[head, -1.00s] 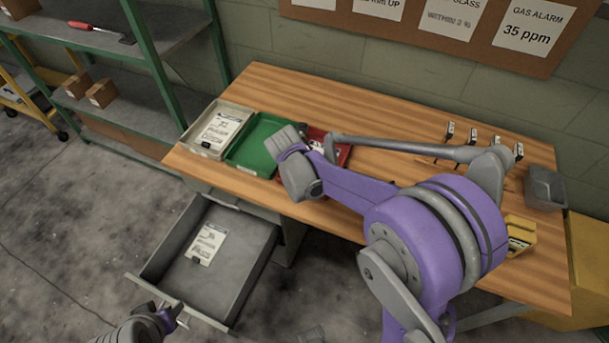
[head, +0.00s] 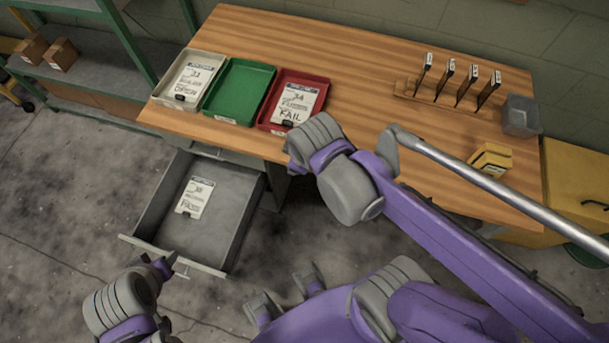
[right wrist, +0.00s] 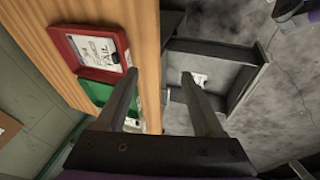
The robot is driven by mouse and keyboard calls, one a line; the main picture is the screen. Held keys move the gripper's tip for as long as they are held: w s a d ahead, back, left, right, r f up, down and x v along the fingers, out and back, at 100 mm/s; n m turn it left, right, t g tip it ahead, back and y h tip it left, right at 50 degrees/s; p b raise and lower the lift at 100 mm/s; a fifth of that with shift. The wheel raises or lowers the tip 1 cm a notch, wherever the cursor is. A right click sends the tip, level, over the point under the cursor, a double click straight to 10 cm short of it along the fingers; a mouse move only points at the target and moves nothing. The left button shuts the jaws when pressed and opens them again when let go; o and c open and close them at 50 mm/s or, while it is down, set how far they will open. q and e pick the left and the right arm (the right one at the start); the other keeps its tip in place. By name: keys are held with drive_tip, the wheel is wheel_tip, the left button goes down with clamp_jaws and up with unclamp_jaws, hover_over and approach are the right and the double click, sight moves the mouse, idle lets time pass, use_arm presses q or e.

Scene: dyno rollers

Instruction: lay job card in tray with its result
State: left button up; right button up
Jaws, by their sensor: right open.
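A job card (head: 195,197) with a black clip lies flat in the open grey drawer (head: 235,225) below the bench; its small print is hard to read. On the bench stand a beige tray (head: 158,92) holding a card, an empty green tray (head: 238,92), and a red tray (head: 266,112) holding a card marked FAIL. In the right wrist view, my right gripper (right wrist: 160,82) is open and empty, with the red tray on one side and the drawer on the other. Its fingers are hidden in the head view. My left gripper (head: 163,263) is by the drawer's front edge; its grip is unclear.
Several small upright tagged items stand in a wooden rack (head: 440,97) at the bench's back right. A grey bin (head: 521,117) and a yellow box (head: 491,160) are nearby. A green shelf (head: 85,90) stands left. The bench middle behind the trays is clear.

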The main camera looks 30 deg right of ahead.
drive_tip(key=s+m, duration=0.1)
drive_tip(key=m, duration=0.1)
drive_tip(key=s+a+f+m, duration=0.1)
drive_tip(key=s+m, duration=0.3)
drive_tip(key=m, duration=0.1)
drive_tip(key=shift+a+f+t+y, duration=0.15)
drive_tip(key=shift+f+t+y, duration=0.15)
drive_tip(key=shift+f+y, duration=0.1)
